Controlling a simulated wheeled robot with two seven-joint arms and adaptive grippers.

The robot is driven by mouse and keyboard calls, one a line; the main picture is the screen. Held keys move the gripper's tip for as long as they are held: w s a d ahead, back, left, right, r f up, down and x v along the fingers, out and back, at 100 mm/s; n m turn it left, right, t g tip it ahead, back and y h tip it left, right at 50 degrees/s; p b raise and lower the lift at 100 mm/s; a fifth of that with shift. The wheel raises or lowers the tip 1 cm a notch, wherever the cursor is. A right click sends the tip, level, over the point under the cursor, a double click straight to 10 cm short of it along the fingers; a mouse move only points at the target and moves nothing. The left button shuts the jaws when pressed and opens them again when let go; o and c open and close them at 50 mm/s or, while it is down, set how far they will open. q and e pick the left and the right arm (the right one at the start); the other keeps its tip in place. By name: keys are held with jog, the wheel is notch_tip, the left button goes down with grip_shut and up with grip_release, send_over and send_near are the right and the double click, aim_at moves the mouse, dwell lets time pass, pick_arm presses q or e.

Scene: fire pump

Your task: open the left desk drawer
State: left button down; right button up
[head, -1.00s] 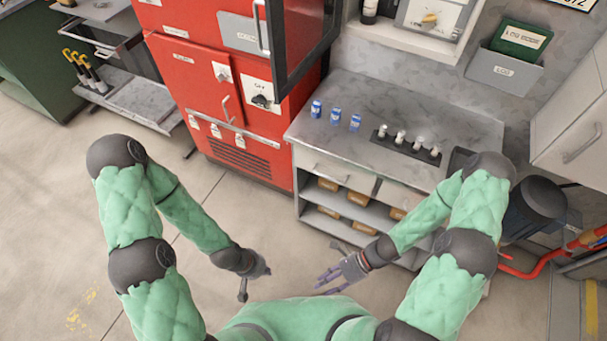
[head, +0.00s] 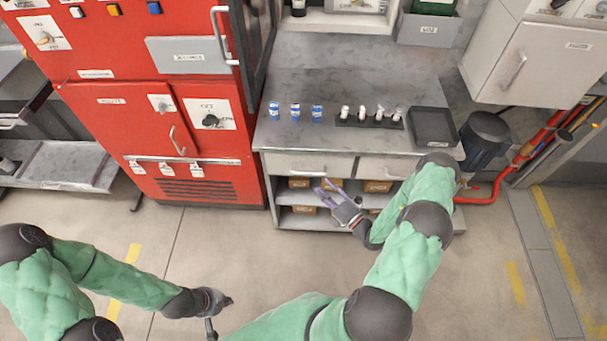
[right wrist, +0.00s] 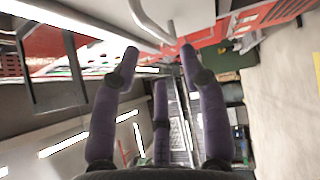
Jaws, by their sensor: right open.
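The left desk drawer (head: 284,164) is a pale front under the left part of the grey desk top, and it looks shut. Its thin handle (head: 308,173) runs along the front. My right gripper (head: 324,187) is open just in front of this drawer, near the handle's right end; contact cannot be told. In the right wrist view, a pale bar handle (right wrist: 150,22) shows beyond the spread purple fingers (right wrist: 160,65). My left gripper (head: 220,314) is low over the floor, away from the desk; its finger opening is unclear.
A second drawer (head: 385,168) sits to the right. Shelves with brown boxes (head: 300,184) lie below. Blue cans (head: 295,112), a rack of white-topped items (head: 370,118) and a dark tray (head: 433,127) stand on the desk top (head: 350,85). A red cabinet (head: 130,80) adjoins the left side.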

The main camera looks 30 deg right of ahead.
aim_at(308, 174)
jog(key=b+x, duration=0.1)
jog(key=x, duration=0.8)
jog(key=shift+b, duration=0.4)
grip_shut()
